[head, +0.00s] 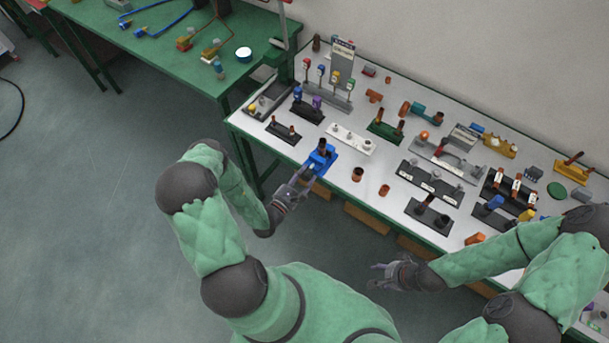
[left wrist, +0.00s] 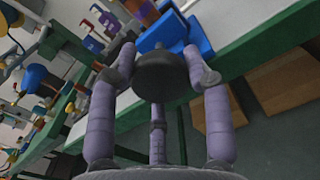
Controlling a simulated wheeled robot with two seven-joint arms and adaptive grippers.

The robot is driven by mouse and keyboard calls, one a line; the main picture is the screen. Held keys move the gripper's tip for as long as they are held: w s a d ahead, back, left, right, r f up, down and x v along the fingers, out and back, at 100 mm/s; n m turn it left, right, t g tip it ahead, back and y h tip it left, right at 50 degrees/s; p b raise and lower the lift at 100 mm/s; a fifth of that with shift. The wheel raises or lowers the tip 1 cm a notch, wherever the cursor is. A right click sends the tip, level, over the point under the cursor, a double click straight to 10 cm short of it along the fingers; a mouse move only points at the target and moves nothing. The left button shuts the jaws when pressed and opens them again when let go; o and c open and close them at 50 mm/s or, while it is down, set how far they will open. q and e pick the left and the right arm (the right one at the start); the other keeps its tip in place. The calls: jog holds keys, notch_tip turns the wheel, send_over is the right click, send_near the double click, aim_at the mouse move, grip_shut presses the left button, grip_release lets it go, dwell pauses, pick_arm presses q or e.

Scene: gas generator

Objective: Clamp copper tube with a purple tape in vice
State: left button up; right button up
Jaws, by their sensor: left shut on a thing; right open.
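The blue vice (head: 319,161) sits at the table's front edge, with a dark upright tube (head: 323,146) at its jaws; I cannot tell whether it is clamped or has purple tape. A purple-marked piece (head: 317,102) stands in a black holder behind the vice. My left gripper (head: 304,179) is at the front of the vice. In the left wrist view its fingers are shut around a dark round knob (left wrist: 162,76) in front of the blue vice body (left wrist: 172,32). My right gripper (head: 374,276) is open and empty, in front of the table and apart from it.
The white tabletop (head: 338,182) holds several holders, including a white one (head: 351,139) and a black one (head: 283,131). A green table (head: 150,50) is at the back left.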

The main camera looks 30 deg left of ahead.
pick_arm(q)
jog(key=shift+s+d+f, duration=0.25)
jog(key=shift+d+f, duration=0.05)
jog(key=shift+f, duration=0.15)
jog(key=o, duration=1.1)
jog(key=shift+a+r, duration=0.15)
jog(key=shift+a, duration=0.05)
jog(key=shift+w, duration=0.1)
jog(key=s, duration=1.2)
jog(key=shift+a, duration=0.45)
